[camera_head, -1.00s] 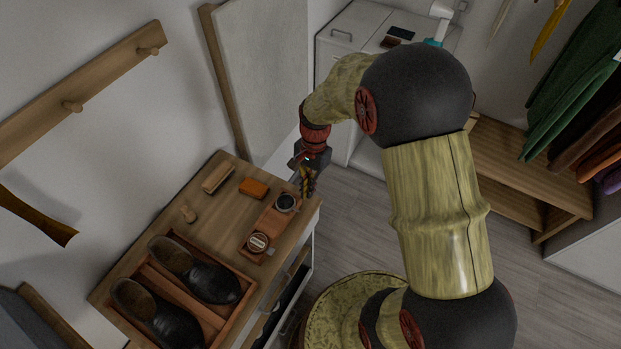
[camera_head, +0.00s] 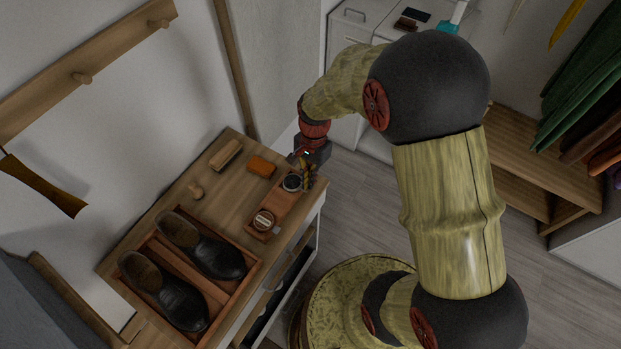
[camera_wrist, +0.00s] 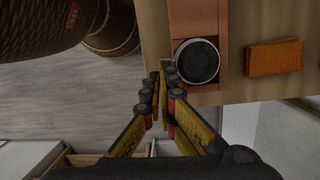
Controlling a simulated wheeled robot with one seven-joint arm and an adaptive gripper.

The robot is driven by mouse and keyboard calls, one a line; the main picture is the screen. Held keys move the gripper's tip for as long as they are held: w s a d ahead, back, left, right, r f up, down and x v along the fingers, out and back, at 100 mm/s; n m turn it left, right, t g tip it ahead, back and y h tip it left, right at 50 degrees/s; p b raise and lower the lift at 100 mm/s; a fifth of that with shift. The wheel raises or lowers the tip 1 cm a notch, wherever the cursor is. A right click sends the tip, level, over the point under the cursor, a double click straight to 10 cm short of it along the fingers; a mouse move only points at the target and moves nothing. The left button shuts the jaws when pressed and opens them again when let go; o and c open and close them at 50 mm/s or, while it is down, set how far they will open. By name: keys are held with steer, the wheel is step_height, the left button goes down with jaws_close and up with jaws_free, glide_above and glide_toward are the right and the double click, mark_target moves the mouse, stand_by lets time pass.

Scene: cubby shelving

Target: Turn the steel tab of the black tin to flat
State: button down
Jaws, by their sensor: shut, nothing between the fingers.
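The black tin (camera_head: 292,183) sits in the far end of a reddish wooden holder (camera_head: 284,205) on the dresser top. In the wrist view the tin (camera_wrist: 197,61) shows a dark round top with a pale rim. A small grey piece, perhaps its steel tab (camera_wrist: 167,65), shows beside the tin, partly hidden by my fingertips. My gripper (camera_wrist: 165,75) is shut and empty, its yellow and black fingers together right beside the tin's edge. I cannot tell whether they touch the tab, or at what angle it stands.
A second tin with a pale label (camera_head: 263,221) sits in the holder's near end. An orange block (camera_head: 262,167), a wooden brush (camera_head: 226,154) and a small wooden knob (camera_head: 196,191) lie behind. Black shoes (camera_head: 212,255) fill a tray at left. Open floor lies right of the dresser.

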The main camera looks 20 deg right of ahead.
steer(key=shift+s+a+h, duration=0.1)
steer(key=shift+a+h, duration=0.1)
steer(key=shift+h, duration=0.1)
steer(key=shift+s+t, duration=0.1)
steer(key=shift+t, duration=0.2)
steer(key=shift+s+a+t+h, duration=0.1)
steer(key=shift+a+t+h, duration=0.25)
steer(key=shift+h, duration=0.35)
steer(key=h+b, duration=0.1)
steer(key=b, duration=0.1)
steer(key=t+h+b, duration=0.1)
steer(key=b, duration=0.1)
steer(key=shift+s+a+f+t, duration=0.15)
steer(key=shift+s+a+t, duration=0.1)
steer(key=shift+a, duration=0.1)
steer(key=shift+a+b, duration=0.1)
steer(key=shift+b, duration=0.45)
steer(key=shift+s+a+b, duration=0.1)
steer(key=shift+b, duration=0.55)
steer(key=shift+s+a+h+b, duration=0.2)
steer(key=shift+a+h+b, duration=0.1)
steer(key=shift+b, duration=0.15)
steer(key=shift+r, duration=0.25)
steer(key=shift+r+p, duration=0.4)
steer(key=shift+r, duration=0.35)
